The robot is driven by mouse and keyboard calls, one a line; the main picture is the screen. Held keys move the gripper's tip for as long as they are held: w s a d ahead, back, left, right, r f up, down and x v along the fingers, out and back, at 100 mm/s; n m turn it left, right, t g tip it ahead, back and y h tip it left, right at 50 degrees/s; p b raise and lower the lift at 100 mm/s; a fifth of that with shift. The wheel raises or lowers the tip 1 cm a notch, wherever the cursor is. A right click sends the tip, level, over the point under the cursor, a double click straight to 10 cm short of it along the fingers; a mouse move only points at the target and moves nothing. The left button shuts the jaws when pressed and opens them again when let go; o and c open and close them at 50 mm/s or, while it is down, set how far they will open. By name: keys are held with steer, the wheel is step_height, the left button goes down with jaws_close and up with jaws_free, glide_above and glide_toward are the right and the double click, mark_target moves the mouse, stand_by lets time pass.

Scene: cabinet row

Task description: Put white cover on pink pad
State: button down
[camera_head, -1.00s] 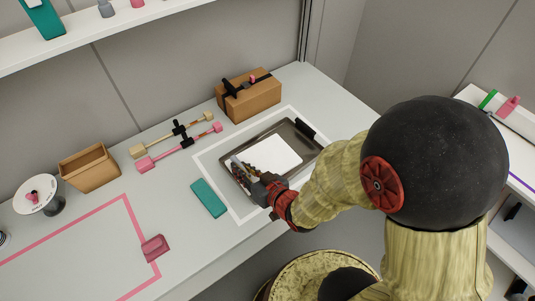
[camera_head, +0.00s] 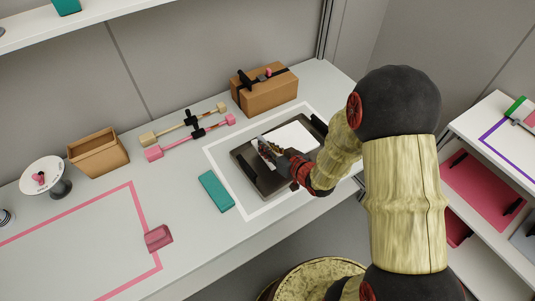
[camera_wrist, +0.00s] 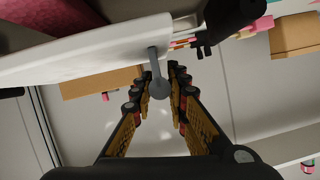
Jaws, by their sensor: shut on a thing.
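The white cover (camera_head: 296,134) is a flat plate over the dark tray (camera_head: 243,153) on the counter, partly hidden by my arm. In the wrist view the white cover (camera_wrist: 95,52) lies across the top, with a grey stem and round knob (camera_wrist: 160,88) between my fingers. My gripper (camera_head: 279,156) is shut on that knob; its fingers also show in the wrist view (camera_wrist: 155,92). I cannot tell how far the cover is above the tray. A pink block (camera_head: 158,238) lies at the corner of a pink outline, and a pink panel (camera_head: 480,190) is on the right shelf; I cannot tell which is the pad.
A teal block (camera_head: 216,191) lies left of the tray. A cardboard box (camera_head: 266,92) stands behind it. Two bar-shaped objects (camera_head: 190,135), an open brown bin (camera_head: 98,152) and a white round stand (camera_head: 43,176) are further left. The pink-outlined counter area (camera_head: 80,250) is mostly clear.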

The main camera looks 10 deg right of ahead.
step_height(320, 180, down, 4)
steer(key=shift+w+r+b, duration=0.1)
steer(key=shift+r+b, duration=0.15)
steer(key=shift+b, duration=0.6)
steer(key=shift+r, duration=0.15)
steer(key=c, duration=2.2)
jaws_free()
steer(key=o, duration=0.5)
steer(key=shift+c, duration=0.2)
